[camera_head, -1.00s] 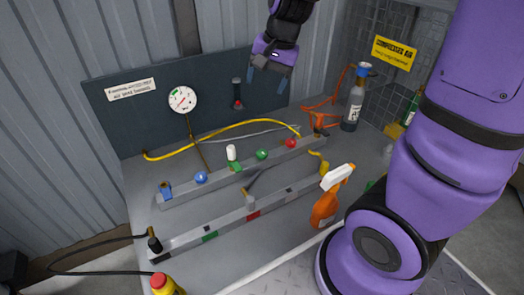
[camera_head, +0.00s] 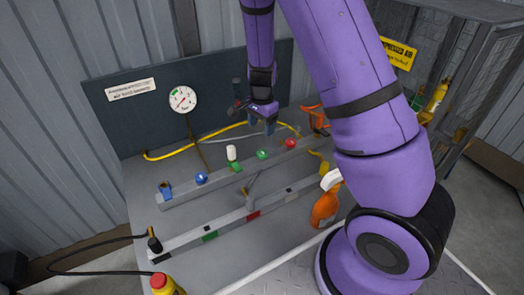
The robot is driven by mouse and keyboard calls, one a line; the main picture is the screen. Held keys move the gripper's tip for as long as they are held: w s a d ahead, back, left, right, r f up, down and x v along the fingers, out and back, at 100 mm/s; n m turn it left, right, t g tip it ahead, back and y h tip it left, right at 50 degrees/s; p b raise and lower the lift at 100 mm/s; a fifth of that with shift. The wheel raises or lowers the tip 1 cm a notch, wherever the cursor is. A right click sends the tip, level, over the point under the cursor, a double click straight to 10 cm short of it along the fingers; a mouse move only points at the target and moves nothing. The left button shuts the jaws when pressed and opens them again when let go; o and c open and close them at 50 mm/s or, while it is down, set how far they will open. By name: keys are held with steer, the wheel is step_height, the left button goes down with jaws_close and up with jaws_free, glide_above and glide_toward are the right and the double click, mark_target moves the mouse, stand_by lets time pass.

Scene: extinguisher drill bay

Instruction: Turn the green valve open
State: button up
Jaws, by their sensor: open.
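The green valve knob (camera_head: 262,154) sits on the rear grey bar (camera_head: 215,182), between a blue knob (camera_head: 201,178) and a red knob (camera_head: 290,143). A smaller green piece (camera_head: 236,167) lies at the front of this bar, below a white cylinder (camera_head: 231,152). My gripper (camera_head: 261,126) points down with its fingers apart and empty. In the picture it is just above the green knob and apart from it. Its exact height and depth over the bar are hard to tell.
A round gauge (camera_head: 183,99) is on the dark back panel. A yellow hose (camera_head: 190,147) runs behind the bar. A front bar (camera_head: 225,227) with coloured marks lies nearer. An orange spray bottle (camera_head: 324,207) stands at the right, partly hidden by my arm.

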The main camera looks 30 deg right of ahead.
mark_target(262, 152)
step_height(262, 152, down, 12)
steer(key=shift+w+d+r, duration=0.1)
steer(key=shift+d+r, duration=0.05)
steer(key=shift+r, duration=0.05)
stand_by(0.4)
steer(key=c, duration=0.9)
steer(key=shift+c, duration=0.2)
